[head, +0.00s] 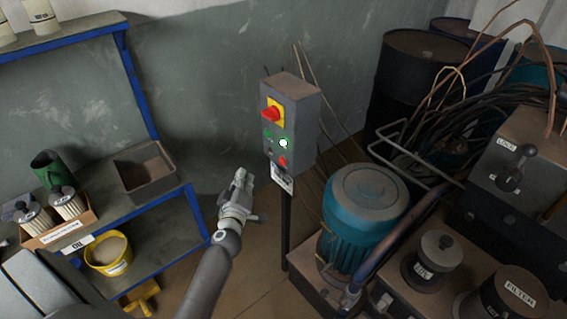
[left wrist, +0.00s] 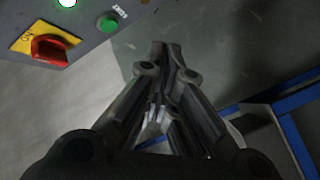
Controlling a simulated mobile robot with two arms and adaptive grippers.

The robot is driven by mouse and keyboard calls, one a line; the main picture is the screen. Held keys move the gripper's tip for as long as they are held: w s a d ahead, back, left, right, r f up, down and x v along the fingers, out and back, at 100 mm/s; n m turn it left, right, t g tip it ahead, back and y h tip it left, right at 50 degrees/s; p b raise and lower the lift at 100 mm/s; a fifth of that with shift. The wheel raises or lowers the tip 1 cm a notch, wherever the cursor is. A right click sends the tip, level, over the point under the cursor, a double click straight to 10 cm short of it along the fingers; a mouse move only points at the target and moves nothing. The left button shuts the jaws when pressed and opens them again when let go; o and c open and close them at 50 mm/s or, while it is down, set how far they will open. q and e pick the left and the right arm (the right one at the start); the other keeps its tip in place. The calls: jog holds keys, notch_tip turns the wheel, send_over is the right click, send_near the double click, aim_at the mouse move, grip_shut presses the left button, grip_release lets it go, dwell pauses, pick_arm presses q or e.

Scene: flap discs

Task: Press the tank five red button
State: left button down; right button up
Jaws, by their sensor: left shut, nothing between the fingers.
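A grey control box (head: 299,121) stands on a dark post. Its front has a small red button (head: 282,160) low down, a red rotary knob (head: 270,114) on a yellow plate, green buttons and a lit white lamp (head: 283,143). Its labels are too small to read, so I cannot tell which tank it names. My left gripper (head: 242,180) is shut and empty, left of and below the box front, apart from it. In the left wrist view, the closed fingers (left wrist: 173,52) point past the box; the knob (left wrist: 50,47) and a green button (left wrist: 107,23) show, but the small red button does not.
A blue-framed shelf (head: 165,194) with a bin, filters and a yellow bucket (head: 108,254) stands at the left. A blue motor (head: 365,207), pipes and machinery crowd the right. Dark drums (head: 420,62) stand behind. Some bare floor lies below the gripper.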

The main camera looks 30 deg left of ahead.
aim_at(282, 161)
pick_arm(q)
jog(key=w+d+b, duration=0.2)
jog(key=w+d, duration=0.1)
jog(key=w, duration=0.5)
jog(key=shift+w+d, duration=0.15)
jog(key=shift+d, duration=0.1)
pick_arm(e)
jog(key=shift+a+f, duration=0.1)
jog(key=shift+f, duration=0.95)
jog(key=shift+a, duration=0.2)
pick_arm(q)
jog(key=shift+w+d, duration=0.15)
jog(key=shift+w, duration=0.2)
pick_arm(e)
jog(key=shift+r, duration=0.1)
pick_arm(q)
jog(key=shift+w+d, duration=0.2)
jog(key=shift+w, duration=0.25)
pick_arm(e)
jog(key=shift+d, duration=0.15)
dwell(0.6)
dwell(0.4)
pick_arm(q)
jog(key=shift+s+a+p, duration=0.3)
jog(key=shift+s+p, duration=0.25)
jog(key=shift+s, duration=0.25)
pick_arm(e)
jog(key=shift+r, duration=0.45)
